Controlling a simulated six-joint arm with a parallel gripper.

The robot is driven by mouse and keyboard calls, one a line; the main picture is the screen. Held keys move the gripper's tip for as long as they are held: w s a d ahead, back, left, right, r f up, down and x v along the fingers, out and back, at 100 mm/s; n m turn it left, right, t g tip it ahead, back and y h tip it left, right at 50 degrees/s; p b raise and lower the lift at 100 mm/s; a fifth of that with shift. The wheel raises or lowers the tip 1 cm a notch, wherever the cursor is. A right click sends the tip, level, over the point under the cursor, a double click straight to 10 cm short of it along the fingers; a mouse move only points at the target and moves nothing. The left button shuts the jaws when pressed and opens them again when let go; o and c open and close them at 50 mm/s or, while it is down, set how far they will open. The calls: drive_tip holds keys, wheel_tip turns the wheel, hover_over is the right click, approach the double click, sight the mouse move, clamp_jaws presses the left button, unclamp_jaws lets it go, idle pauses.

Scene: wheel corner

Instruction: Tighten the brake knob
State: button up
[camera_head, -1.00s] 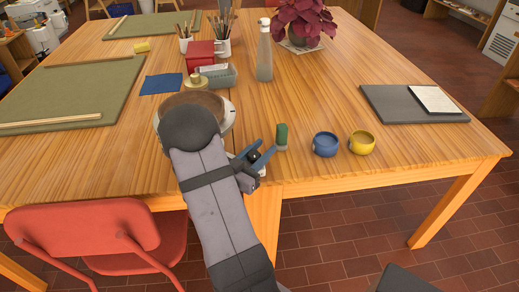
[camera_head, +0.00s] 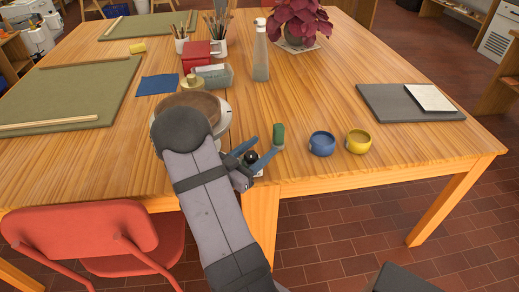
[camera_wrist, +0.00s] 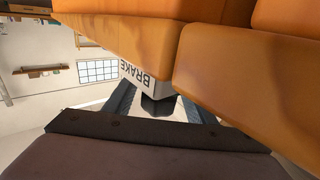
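The brake knob (camera_head: 251,157) is small and black, at the table's front edge beside the wheel (camera_head: 222,120). In the wrist view the dark knob (camera_wrist: 158,105) sticks out from a white box marked BRAKE (camera_wrist: 138,76), against the orange wood. My gripper (camera_head: 254,157) is at the knob, with one blue finger on each side of it. In the wrist view the fingers (camera_wrist: 160,108) are spread apart with the knob between them, and gaps show beside it. The fingertips are partly hidden behind the knob and the wood.
A green-topped item (camera_head: 278,135) stands close to the right finger. A blue bowl (camera_head: 322,144) and a yellow bowl (camera_head: 358,142) sit further right. A red chair (camera_head: 90,240) stands at the front left. A clear bottle (camera_head: 261,55) stands behind the wheel.

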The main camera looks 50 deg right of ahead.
sight(246, 160)
drive_tip(key=shift+a+f, duration=0.1)
drive_tip(key=shift+w+a, duration=0.15)
drive_tip(key=shift+a, duration=1.65)
drive_tip(key=shift+w+a, duration=0.1)
drive_tip(key=shift+a, duration=1.65)
